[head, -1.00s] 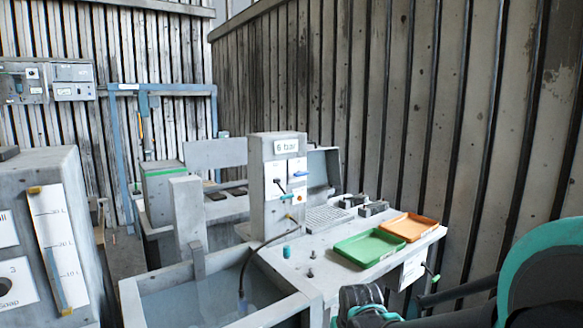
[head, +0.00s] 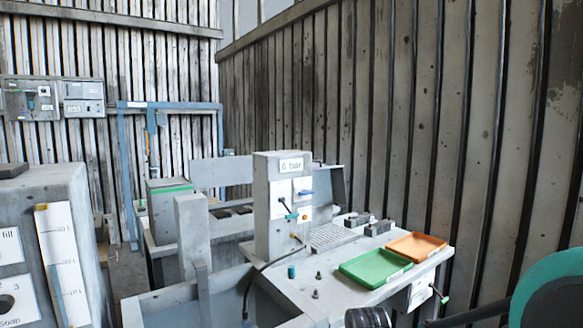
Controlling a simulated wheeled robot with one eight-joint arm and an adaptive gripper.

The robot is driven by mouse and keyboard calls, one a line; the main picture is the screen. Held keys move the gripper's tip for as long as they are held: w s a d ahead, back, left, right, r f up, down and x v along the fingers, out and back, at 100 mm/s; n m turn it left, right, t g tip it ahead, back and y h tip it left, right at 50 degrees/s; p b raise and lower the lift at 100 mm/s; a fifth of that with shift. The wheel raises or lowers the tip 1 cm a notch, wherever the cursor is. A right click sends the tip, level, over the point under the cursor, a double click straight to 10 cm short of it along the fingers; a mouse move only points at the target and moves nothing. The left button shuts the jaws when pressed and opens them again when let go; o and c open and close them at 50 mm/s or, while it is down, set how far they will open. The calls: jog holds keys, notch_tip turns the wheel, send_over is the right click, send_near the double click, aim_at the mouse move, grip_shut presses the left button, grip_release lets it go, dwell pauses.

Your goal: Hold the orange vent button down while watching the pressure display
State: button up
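The orange vent button (head: 305,214) is a small round spot low on the front panel of the grey upright housing (head: 266,200). Nothing touches it. The pressure display (head: 291,166) is a pale plate near the top of the same housing. It reads "bar" after one digit that looks like 6 or 0; I cannot tell which. A blue lever (head: 305,192) and a teal handle (head: 291,215) sit on the panel near the button. My arm shows at the lower right, well away from the panel. My gripper's fingers are not visible.
A green tray (head: 353,271) and an orange tray (head: 416,236) lie on the bench right of the housing. A water basin (head: 180,298) with a dark hose is at front left. A teal knob (head: 291,271) and small dark pegs stand on the bench.

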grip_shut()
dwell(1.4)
